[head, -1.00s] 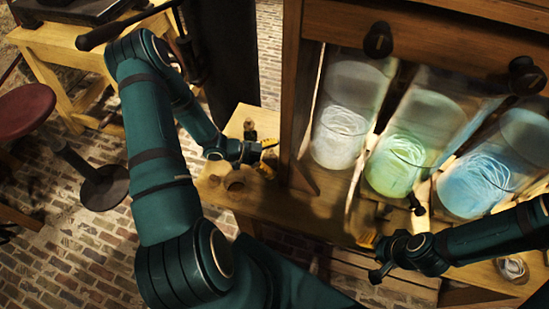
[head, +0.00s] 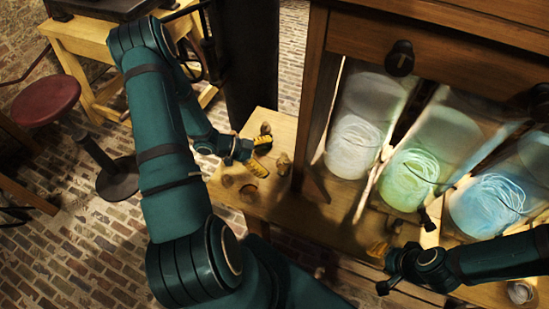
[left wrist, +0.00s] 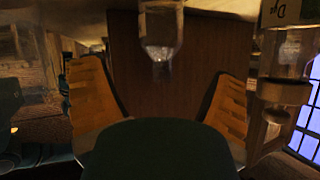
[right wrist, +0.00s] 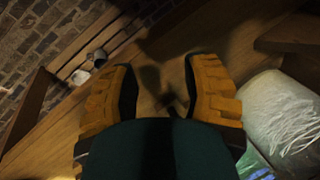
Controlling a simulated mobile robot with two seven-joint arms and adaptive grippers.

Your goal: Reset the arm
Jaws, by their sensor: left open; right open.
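My left gripper (head: 259,156) is open above the small wooden side table (head: 222,198), left of the cabinet. Its two orange fingers also stand wide apart in the left wrist view (left wrist: 162,100), with nothing between them. My right gripper (head: 378,250) is open low in front of the jar shelf; one finger shows clearly in the head view. In the right wrist view (right wrist: 162,90) its fingers are apart and empty over wood. The shelf holds three glass jars with coiled threads: a white one (head: 352,145), a green one (head: 408,180) and a blue one (head: 487,205).
Small cork-like pieces (head: 284,165) lie on the side table near my left gripper. A glass vessel (left wrist: 160,22) and a labelled jar (left wrist: 286,45) show in the left wrist view. A red stool (head: 45,100) and a dark stand (head: 118,178) are on the brick floor at left.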

